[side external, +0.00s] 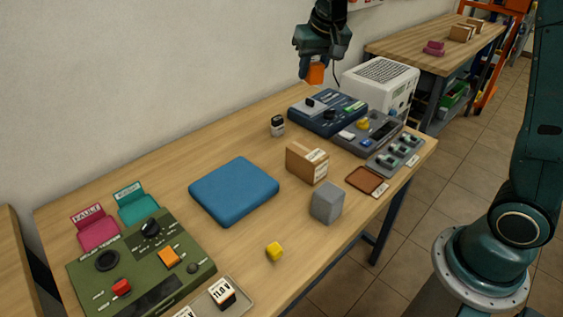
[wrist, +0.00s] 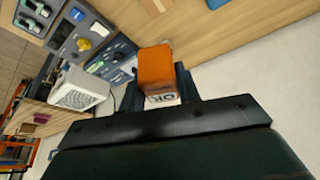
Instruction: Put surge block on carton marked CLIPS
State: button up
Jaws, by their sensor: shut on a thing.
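My gripper (side external: 311,66) is shut on an orange block (side external: 315,74) and holds it in the air above the back of the table, near the wall. In the wrist view the orange block (wrist: 155,68) sits between the two fingers of my gripper (wrist: 158,88), with a white label whose letters look like "OK". I cannot read the name surge on it. A brown carton (side external: 303,163) with a white label stands upright on the table, below and well apart from the gripper. Its label is too small to read.
A grey block (side external: 327,203) and brown tray (side external: 366,180) are near the carton. A blue pad (side external: 234,190) lies to its left. Behind are a small dark labelled block (side external: 277,126), blue panel (side external: 327,113), grey panel (side external: 368,138) and white machine (side external: 380,84).

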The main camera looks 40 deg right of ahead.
aim_at(305, 147)
jog(key=shift+f, duration=0.1)
notch_tip(305, 147, down, 20)
jog(key=shift+r, duration=0.1)
dwell(0.9)
jog(key=o, duration=1)
jog(key=v, duration=1.2)
dwell(0.4)
